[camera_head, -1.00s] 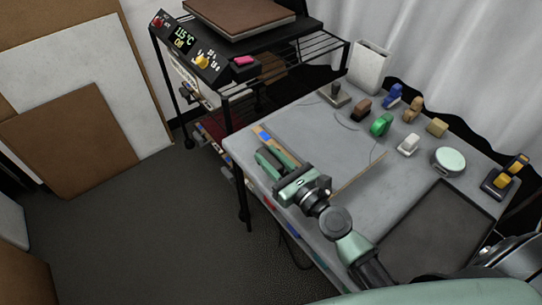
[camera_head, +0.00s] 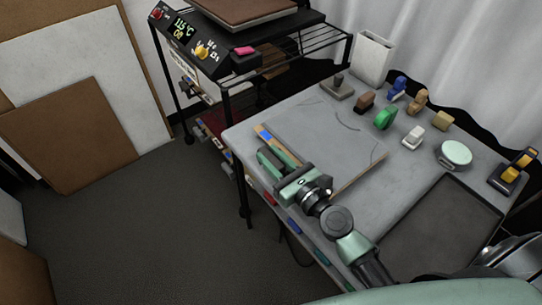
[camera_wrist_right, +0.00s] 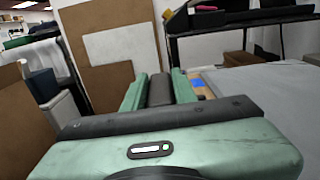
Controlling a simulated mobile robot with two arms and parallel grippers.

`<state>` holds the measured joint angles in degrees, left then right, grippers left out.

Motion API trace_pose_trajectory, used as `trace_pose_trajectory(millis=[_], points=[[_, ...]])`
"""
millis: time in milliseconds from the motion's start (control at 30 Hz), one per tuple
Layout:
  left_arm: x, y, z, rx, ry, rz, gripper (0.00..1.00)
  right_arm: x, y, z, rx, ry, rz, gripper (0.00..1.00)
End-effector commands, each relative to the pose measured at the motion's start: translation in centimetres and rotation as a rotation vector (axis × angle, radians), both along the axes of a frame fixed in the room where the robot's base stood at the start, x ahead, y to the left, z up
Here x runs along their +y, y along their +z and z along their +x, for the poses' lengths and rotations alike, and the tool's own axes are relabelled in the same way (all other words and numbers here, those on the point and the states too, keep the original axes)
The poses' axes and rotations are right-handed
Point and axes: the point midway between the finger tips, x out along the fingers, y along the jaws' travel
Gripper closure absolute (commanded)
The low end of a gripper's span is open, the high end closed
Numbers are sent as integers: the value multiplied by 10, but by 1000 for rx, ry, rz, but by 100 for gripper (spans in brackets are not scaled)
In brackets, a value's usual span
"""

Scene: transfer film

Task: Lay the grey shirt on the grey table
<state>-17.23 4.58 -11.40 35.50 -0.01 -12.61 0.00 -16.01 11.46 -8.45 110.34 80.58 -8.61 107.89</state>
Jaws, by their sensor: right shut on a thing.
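My right gripper (camera_head: 268,158) is at the table's left front edge, beside a wooden strip with a blue patch. The grip itself is partly hidden. My left gripper is not in view.
Stamps and small blocks, among them a green one (camera_head: 384,118), stand along the table's back with a white bin (camera_head: 372,58). A dark tray (camera_head: 440,225) lies at right. A black rack with a heater panel (camera_head: 195,45) stands behind left. Boards lean on the wall.

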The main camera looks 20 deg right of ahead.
Motion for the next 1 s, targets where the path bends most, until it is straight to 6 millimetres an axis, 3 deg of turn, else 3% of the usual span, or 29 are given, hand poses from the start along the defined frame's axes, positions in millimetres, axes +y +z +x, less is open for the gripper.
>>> trace_pose_trajectory(millis=[1000], points=[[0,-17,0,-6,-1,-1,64,0,-18,0,-3,-1,-2,100]])
